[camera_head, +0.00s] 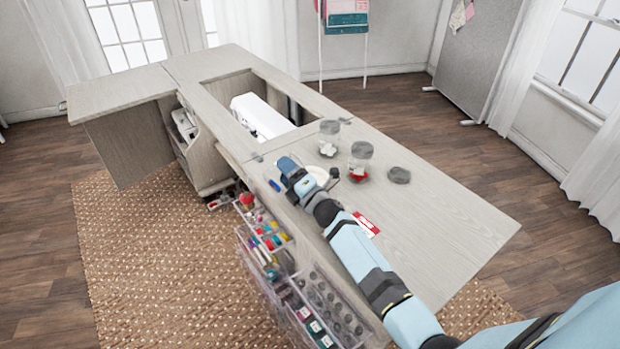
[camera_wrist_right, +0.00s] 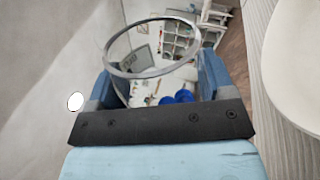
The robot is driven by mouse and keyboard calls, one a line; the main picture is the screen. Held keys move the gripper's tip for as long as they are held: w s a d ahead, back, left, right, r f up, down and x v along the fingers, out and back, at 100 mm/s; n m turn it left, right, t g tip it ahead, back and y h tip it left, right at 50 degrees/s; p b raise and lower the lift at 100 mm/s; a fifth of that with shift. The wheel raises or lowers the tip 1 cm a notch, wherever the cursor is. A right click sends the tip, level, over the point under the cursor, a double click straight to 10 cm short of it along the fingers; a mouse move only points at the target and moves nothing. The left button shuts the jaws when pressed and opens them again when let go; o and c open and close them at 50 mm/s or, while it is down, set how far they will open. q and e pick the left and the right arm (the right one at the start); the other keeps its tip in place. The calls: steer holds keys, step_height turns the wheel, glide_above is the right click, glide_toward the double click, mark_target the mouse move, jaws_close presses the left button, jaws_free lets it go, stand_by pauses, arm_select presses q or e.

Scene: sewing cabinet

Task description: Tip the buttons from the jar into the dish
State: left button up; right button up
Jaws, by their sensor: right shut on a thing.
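My right gripper (camera_head: 290,172) is at the table's near edge, just left of the white dish (camera_head: 318,174). In the right wrist view its blue fingers (camera_wrist_right: 168,85) are shut on a clear glass jar (camera_wrist_right: 150,70). The jar's open rim shows, and blue buttons (camera_wrist_right: 178,97) lie inside it. In the head view the jar is hard to make out, but the blue buttons (camera_head: 274,185) show beside the gripper. The dish is partly hidden by my arm; its rim shows at the right of the wrist view (camera_wrist_right: 305,75). The jar's exact tilt is unclear. My left gripper is out of view.
A jar with white buttons (camera_head: 329,133), a jar with red buttons (camera_head: 361,156) and a dark round lid (camera_head: 399,175) stand behind the dish. A red card (camera_head: 367,224) lies beside my arm. A clear drawer trolley (camera_head: 270,262) stands below the near edge.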

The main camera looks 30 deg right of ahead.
mark_target(295, 160)
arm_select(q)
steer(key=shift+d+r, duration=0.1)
arm_select(e)
steer(key=shift+w+d+m, duration=0.15)
steer(key=shift+d+m, duration=0.3)
steer(key=shift+m, duration=0.15)
arm_select(q)
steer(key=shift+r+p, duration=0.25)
steer(key=shift+p, duration=0.35)
arm_select(e)
steer(key=shift+r+m+h, duration=0.15)
steer(key=shift+m+h, duration=0.15)
steer(key=shift+m, duration=0.2)
arm_select(q)
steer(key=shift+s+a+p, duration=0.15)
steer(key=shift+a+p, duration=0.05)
steer(key=shift+p, duration=0.25)
arm_select(e)
steer(key=shift+d+r+m+t, duration=0.2)
steer(key=shift+m+t, duration=0.1)
steer(key=shift+m, duration=0.2)
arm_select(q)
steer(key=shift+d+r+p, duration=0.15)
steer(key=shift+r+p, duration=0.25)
arm_select(e)
steer(key=shift+r+m+h, duration=0.2)
steer(key=shift+m+h, duration=0.1)
steer(key=shift+m, duration=0.2)
